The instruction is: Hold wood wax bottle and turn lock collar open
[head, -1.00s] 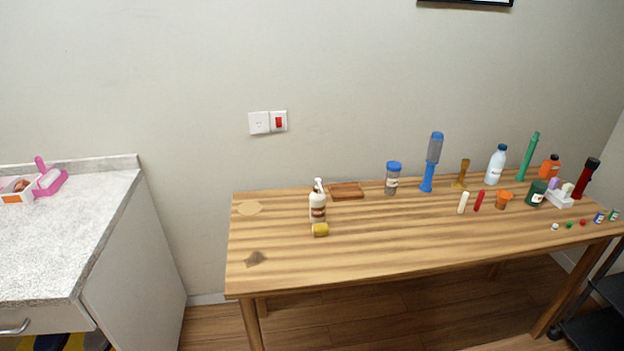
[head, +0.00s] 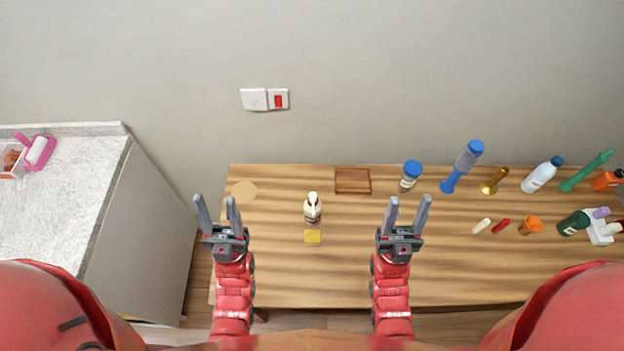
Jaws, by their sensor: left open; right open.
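The wood wax bottle (head: 313,210) looks cream-white with a brown label and a white pump-like top. It stands upright on the wooden table (head: 280,270), left of the table's middle. The lock collar is too small to make out at its neck. My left gripper (head: 216,208) is open and empty, to the left of the bottle and over the table's left edge. My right gripper (head: 408,211) is open and empty, to the right of the bottle. Neither gripper touches the bottle.
A yellow block or sponge (head: 313,237) lies just in front of the bottle. A brown wooden tray (head: 352,181) lies behind it to the right. A blue-capped jar (head: 410,175) and several other bottles stand further right. A grey counter (head: 75,200) is at left.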

